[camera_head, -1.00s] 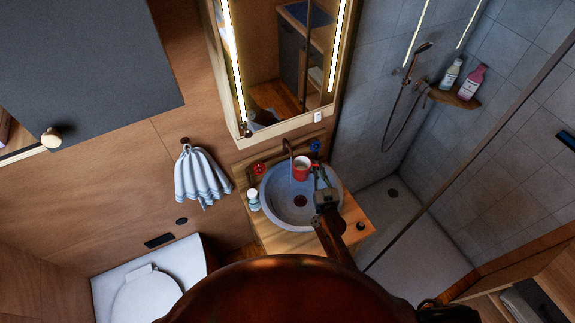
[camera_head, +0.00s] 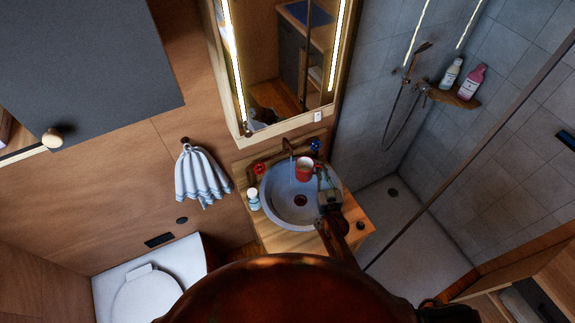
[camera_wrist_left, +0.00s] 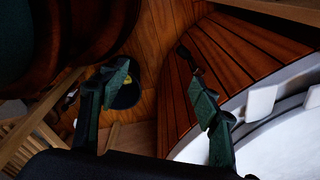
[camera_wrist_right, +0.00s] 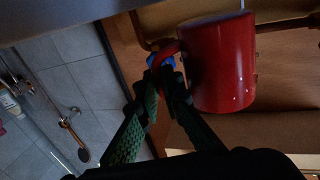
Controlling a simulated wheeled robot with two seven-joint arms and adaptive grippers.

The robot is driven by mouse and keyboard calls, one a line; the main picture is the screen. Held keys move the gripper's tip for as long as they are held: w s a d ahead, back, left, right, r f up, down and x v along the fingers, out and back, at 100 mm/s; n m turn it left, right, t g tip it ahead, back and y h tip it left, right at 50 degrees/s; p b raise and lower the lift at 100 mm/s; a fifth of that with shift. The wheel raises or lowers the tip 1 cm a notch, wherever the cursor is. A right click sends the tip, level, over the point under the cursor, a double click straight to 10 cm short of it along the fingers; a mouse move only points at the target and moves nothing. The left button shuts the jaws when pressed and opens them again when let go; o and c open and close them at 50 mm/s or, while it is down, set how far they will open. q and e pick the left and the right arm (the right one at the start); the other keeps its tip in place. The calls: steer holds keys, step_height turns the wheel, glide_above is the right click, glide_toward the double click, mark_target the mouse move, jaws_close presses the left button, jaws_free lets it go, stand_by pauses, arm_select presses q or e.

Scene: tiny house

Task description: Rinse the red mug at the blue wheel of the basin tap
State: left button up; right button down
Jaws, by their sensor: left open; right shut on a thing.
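The red mug (camera_head: 304,174) is over the back of the grey basin (camera_head: 283,211), close to the tap spout (camera_head: 288,148). My right gripper (camera_head: 323,177) is shut on the mug's handle, to the right of the mug. In the right wrist view the mug (camera_wrist_right: 222,65) looks upright. A thin pale streak shows above its rim; I cannot tell if it is water. The blue wheel (camera_head: 315,146) is behind the mug to the right, and it also shows partly behind the handle in the right wrist view (camera_wrist_right: 155,60). My left gripper (camera_wrist_left: 160,82) is open and empty.
A red wheel (camera_head: 258,168) is left of the spout. A small bottle (camera_head: 253,198) stands on the wooden counter (camera_head: 275,239) at the basin's left. A mirror cabinet (camera_head: 283,122) hangs above. A towel (camera_head: 201,177) and toilet (camera_head: 150,290) are at the left.

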steer(key=shift+r, duration=0.1)
stand_by(0.4)
steer(key=s+d+r+p, duration=0.3)
steer(key=d+r+p, duration=0.1)
stand_by(0.6)
stand_by(0.4)
